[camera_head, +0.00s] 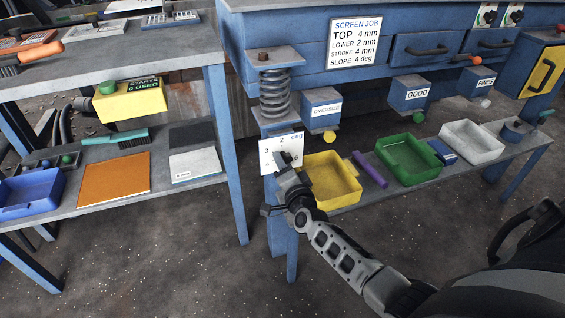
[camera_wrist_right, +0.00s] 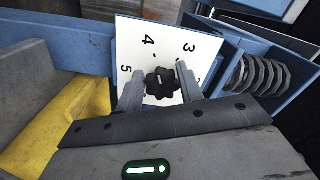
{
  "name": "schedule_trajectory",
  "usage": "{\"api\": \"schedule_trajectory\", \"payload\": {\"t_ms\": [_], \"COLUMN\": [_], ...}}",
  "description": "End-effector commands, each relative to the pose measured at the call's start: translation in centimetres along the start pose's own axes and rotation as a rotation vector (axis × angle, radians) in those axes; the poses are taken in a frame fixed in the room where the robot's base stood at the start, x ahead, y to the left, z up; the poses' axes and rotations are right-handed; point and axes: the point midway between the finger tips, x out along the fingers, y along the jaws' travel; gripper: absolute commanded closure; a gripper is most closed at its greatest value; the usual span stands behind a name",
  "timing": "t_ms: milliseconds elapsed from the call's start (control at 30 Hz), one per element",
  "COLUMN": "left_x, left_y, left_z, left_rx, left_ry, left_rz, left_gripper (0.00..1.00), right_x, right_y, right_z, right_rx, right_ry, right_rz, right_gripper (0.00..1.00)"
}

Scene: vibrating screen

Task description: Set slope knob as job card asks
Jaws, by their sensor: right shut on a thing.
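The job card (camera_head: 355,43) on the blue screen frame reads top 4 mm, lower 2 mm, stroke 4 mm, slope 4 deg. A white slope dial plate (camera_head: 267,152) marked in deg is on the frame below the coil spring; it also shows in the right wrist view (camera_wrist_right: 128,42) with 3, 4 and 5 readable. My right gripper (camera_head: 284,163) is at the plate, its fingers on both sides of the black lobed slope knob (camera_wrist_right: 161,86) and shut on it. The knob is hidden in the head view. I cannot tell for sure which number it points to. My left gripper is out of view.
A yellow tray (camera_head: 334,198) stands close to the right of my right gripper, with a purple bar (camera_head: 370,170) and a green tray (camera_head: 410,177) beyond. The coil spring (camera_head: 275,95) is above the dial. A bench with mats and a blue bin (camera_head: 32,205) is at left.

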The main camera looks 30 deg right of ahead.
Motion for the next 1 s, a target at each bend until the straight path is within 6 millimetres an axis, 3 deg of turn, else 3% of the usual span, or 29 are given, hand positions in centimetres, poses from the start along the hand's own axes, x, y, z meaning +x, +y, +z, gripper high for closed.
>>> {"api": "schedule_trajectory", "payload": {"t_ms": [300,767,800,867,1000], "left_x": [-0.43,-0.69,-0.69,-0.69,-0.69], "left_y": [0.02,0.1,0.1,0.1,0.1], "left_z": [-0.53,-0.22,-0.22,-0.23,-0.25], "left_rx": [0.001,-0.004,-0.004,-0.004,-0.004], "left_ry": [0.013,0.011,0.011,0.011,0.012], "left_rz": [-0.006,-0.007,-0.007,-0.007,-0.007], "left_gripper": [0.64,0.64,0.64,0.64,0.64], "right_x": [-0.06,-0.05,-0.05,-0.04,-0.02], "right_y": [0.22,0.24,0.24,0.23,0.19], "right_z": [-0.02,-0.04,-0.04,-0.04,-0.04], "right_rx": [-0.095,-0.106,-0.106,-0.106,-0.106], "right_ry": [0.0,0.001,0.001,0.001,0.001], "right_rz": [0.003,0.002,0.002,0.002,0.001], "right_gripper": [0.86,0.86,0.57,0.42,0.42]}}
